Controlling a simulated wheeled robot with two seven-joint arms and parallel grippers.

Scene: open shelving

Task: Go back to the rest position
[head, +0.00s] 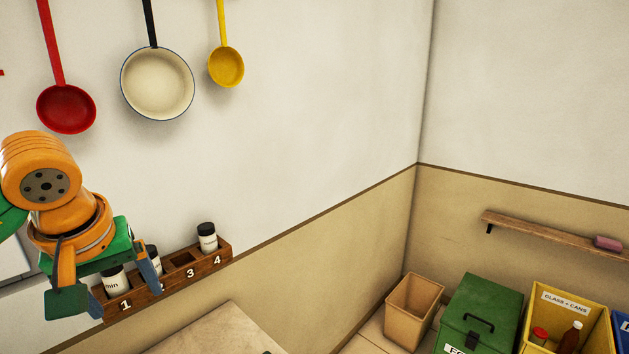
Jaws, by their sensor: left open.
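My left gripper (110,288) hangs at the lower left in the head view, its orange wrist above and its two blue-grey fingers spread apart. It is open, in front of a wooden spice rack (212,261) on the wall. A white jar with a dark lid (115,284), label ending in "min", stands at slot 1 and shows between the fingers; I cannot tell whether they touch it. Another jar (153,256) is partly hidden behind the right finger. Slot 3 looks empty. A black-lidded jar (207,238) stands at slot 4. My right gripper is not in view.
A red ladle (66,109), a cream pan (157,84) and a yellow ladle (226,67) hang above. A table or counter top (220,333) lies below the rack. A tan bin (412,304), green bin (482,310) and yellow bin (567,294) stand right, under a shelf (540,230).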

